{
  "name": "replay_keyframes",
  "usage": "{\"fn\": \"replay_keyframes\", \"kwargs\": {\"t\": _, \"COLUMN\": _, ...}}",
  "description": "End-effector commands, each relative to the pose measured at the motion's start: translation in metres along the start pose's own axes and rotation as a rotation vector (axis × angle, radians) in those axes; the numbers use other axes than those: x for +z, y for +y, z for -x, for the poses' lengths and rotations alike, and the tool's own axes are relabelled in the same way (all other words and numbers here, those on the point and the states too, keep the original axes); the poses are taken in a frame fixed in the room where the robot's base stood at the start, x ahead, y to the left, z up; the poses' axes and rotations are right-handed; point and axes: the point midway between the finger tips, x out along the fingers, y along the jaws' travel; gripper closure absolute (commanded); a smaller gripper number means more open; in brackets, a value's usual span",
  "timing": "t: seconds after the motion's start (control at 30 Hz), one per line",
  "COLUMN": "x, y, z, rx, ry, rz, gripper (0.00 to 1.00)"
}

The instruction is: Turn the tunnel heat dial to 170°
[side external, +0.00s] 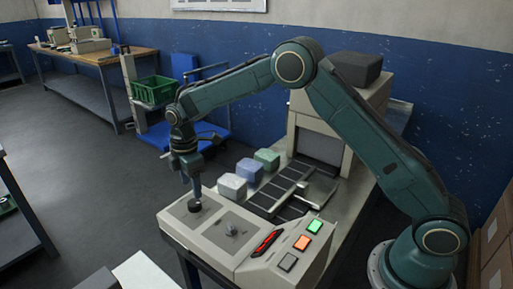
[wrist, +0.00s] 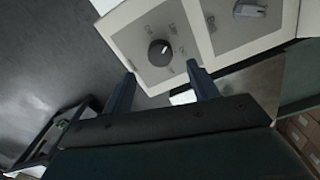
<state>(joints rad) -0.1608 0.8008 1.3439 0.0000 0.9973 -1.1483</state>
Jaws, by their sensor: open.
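A round black dial (side external: 194,206) sits on a grey plate at the left end of the control panel (side external: 215,250). The black dial also shows in the wrist view (wrist: 159,53), with a pale pointer mark towards its upper right and small labels around it too blurred to read. A grey lever-like knob (side external: 231,229) sits on the neighbouring plate; it also shows in the wrist view (wrist: 250,11). My gripper (side external: 195,190) points down just above the black dial. In the wrist view, my gripper (wrist: 161,69) has its fingers apart, with the dial beyond the gap between the tips.
A red-and-black switch (side external: 267,242), green button (side external: 314,226), orange button (side external: 302,242) and grey button (side external: 287,261) lie right on the panel. Several wrapped blocks (side external: 249,171) and a dark conveyor (side external: 284,190) stand behind it. Open floor lies left.

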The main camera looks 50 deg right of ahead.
Motion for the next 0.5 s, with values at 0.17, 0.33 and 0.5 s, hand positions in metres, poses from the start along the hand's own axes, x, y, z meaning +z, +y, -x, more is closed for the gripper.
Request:
{"fn": "replay_keyframes", "kwargs": {"t": 0.17, "x": 0.000, "y": 0.000, "z": -0.028, "rx": -0.002, "ry": -0.001, "rz": 0.000, "gripper": 0.41}}
{"fn": "replay_keyframes", "kwargs": {"t": 0.33, "x": 0.000, "y": 0.000, "z": -0.049, "rx": -0.002, "ry": -0.001, "rz": 0.000, "gripper": 0.41}}
{"fn": "replay_keyframes", "kwargs": {"t": 0.5, "x": 0.000, "y": 0.000, "z": -0.061, "rx": 0.000, "ry": 0.000, "rz": 0.000, "gripper": 0.41}}
